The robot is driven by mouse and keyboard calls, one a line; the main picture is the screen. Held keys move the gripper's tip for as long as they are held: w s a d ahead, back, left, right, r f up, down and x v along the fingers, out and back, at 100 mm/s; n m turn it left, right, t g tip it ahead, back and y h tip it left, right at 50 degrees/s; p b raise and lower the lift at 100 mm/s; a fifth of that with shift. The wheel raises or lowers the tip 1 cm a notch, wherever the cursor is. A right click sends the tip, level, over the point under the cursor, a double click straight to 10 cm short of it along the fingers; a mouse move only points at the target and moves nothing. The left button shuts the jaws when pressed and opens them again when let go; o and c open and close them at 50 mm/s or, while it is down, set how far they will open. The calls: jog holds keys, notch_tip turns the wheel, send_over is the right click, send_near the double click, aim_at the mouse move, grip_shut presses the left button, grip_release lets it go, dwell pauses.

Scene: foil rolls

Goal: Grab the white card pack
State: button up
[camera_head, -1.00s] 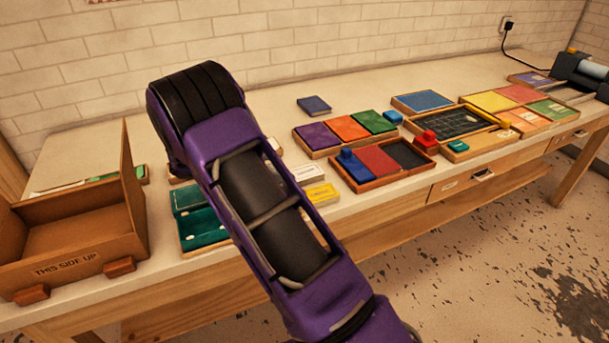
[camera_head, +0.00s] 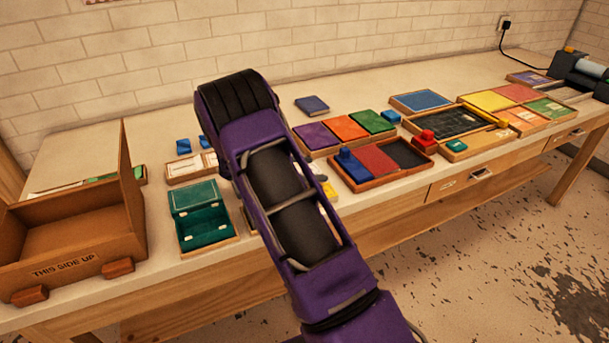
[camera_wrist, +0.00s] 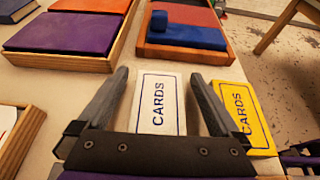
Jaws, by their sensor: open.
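The white card pack (camera_wrist: 158,103) lies flat in the wrist view, with "CARDS" printed in blue inside a blue border. My gripper (camera_wrist: 157,77) is open, with one finger on each side of the white pack in that view; whether the fingers touch it I cannot tell. A yellow card pack (camera_wrist: 243,112) lies just right of it, partly behind the right finger.
A tray with purple and orange pads (camera_head: 317,137) and a tray with a blue stamp (camera_head: 352,165) lie beyond the packs. An open green box (camera_head: 207,229) and a cardboard box (camera_head: 72,240) stand to the left. The table's front edge is near the packs.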

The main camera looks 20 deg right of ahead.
jog(key=shift+r, duration=0.1)
jog(key=c, duration=1.4)
